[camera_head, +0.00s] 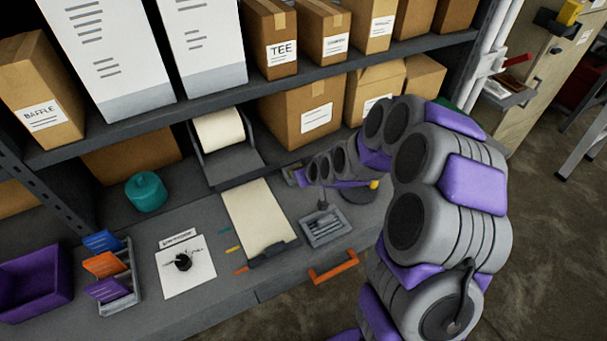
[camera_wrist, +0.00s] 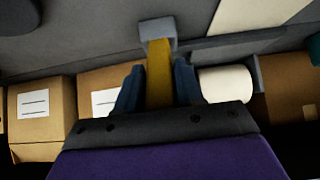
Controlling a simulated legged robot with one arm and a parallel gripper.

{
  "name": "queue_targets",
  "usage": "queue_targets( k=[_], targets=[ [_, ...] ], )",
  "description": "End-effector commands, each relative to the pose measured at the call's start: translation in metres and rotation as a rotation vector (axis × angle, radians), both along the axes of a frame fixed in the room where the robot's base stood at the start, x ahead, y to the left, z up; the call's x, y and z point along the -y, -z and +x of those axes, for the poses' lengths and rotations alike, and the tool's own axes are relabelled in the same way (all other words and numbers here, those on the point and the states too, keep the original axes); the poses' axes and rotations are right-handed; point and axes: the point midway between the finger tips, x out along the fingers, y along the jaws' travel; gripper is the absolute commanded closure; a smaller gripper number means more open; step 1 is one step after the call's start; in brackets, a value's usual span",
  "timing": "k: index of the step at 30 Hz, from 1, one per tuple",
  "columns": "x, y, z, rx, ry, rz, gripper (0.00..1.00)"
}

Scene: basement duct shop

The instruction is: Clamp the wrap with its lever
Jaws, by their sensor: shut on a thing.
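The wrap (camera_head: 258,218) is a cream sheet lying flat on the grey bench, below its roll (camera_head: 218,130) in a dark holder. A dark bar (camera_head: 268,252) lies across the sheet's near end. In the wrist view, my gripper (camera_wrist: 158,80) has its dark blue fingers closed around a yellow lever (camera_wrist: 159,65), which meets a grey bracket (camera_wrist: 157,28). The wrap sheet (camera_wrist: 255,12) and the roll (camera_wrist: 225,83) show on the right there. In the head view, my gripper (camera_head: 299,176) is right of the sheet; its fingers and the lever are too small to make out.
A small grey tray (camera_head: 325,228) and an orange handle (camera_head: 333,268) are right of the sheet. A white card (camera_head: 190,280), a card rack (camera_head: 125,290), a teal container (camera_head: 145,192) and a purple bin (camera_head: 35,280) are left. Boxes fill the shelf (camera_head: 250,85) above.

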Motion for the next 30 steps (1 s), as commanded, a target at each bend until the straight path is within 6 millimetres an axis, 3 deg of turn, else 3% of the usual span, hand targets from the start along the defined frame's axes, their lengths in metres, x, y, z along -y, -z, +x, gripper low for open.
queue_targets(
  k=[17, 18, 24, 30],
  targets=[
    [-0.0005, 0.0069, -0.0021, -0.014, -0.001, -0.001, 1.00],
    [-0.0006, 0.0068, -0.0020, -0.014, -0.001, -0.001, 0.60],
    [-0.0005, 0.0051, -0.0022, -0.009, -0.001, -0.001, 0.43],
    [-0.0003, 0.0039, -0.0019, -0.007, -0.001, -0.001, 0.43]
  ],
)
